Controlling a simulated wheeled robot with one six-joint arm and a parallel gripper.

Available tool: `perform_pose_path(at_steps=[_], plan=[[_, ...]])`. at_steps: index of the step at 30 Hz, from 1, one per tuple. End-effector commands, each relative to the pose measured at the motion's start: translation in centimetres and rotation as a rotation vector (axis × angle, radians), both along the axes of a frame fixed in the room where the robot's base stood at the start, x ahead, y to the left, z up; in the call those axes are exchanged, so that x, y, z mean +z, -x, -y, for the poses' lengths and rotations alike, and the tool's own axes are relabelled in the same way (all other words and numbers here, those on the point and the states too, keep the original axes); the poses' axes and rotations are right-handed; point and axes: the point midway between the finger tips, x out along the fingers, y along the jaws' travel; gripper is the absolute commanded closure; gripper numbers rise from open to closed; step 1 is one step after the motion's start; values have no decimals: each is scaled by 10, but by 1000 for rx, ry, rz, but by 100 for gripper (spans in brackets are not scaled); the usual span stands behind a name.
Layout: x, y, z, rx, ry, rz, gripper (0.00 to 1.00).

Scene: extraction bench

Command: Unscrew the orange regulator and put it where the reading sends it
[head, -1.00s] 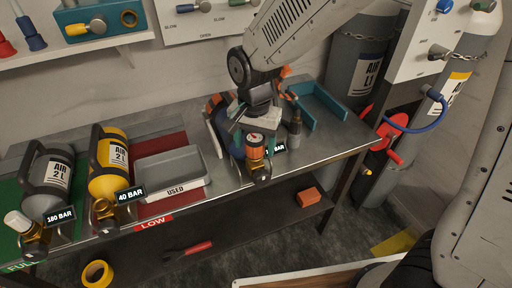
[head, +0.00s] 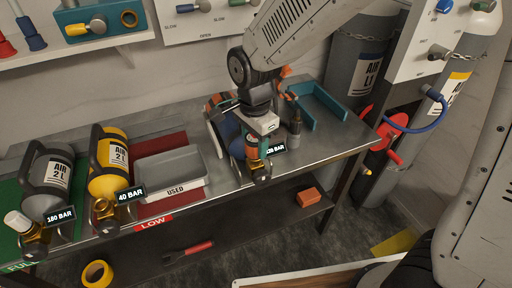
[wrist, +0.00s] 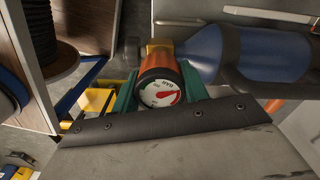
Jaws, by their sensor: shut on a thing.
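The orange regulator (wrist: 158,68) has a round white gauge (wrist: 161,93) with a red sector; I cannot read its number. It sits at the brass-coloured neck of a blue cylinder (wrist: 203,52), which lies in a cradle on the bench. My gripper (wrist: 158,82) has its teal fingers shut on the regulator, one on each side. In the head view my gripper (head: 252,146) hides most of the regulator. A pressure label (head: 275,149) beside it is partly covered. I cannot tell whether the regulator is still threaded on.
A grey USED tray (head: 172,164) stands left of the gripper on the bench. Further left are a yellow cylinder (head: 110,178) marked 40 BAR and a grey cylinder (head: 50,180) marked 180 BAR. A teal open holder (head: 318,108) lies at the back right.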

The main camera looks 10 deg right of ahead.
Motion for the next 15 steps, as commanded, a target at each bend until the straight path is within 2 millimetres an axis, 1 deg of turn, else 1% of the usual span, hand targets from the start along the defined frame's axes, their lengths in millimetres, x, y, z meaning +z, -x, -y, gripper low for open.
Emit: perform_pose_path(at_steps=[2,8,9,11,15], plan=[[0,-1,0,67,-1,2,83],[1,-1,0,375,-1,2,82],[1,-1,0,379,-1,3,47],[1,-1,0,376,-1,3,30],[1,-1,0,374,-1,2,29]])
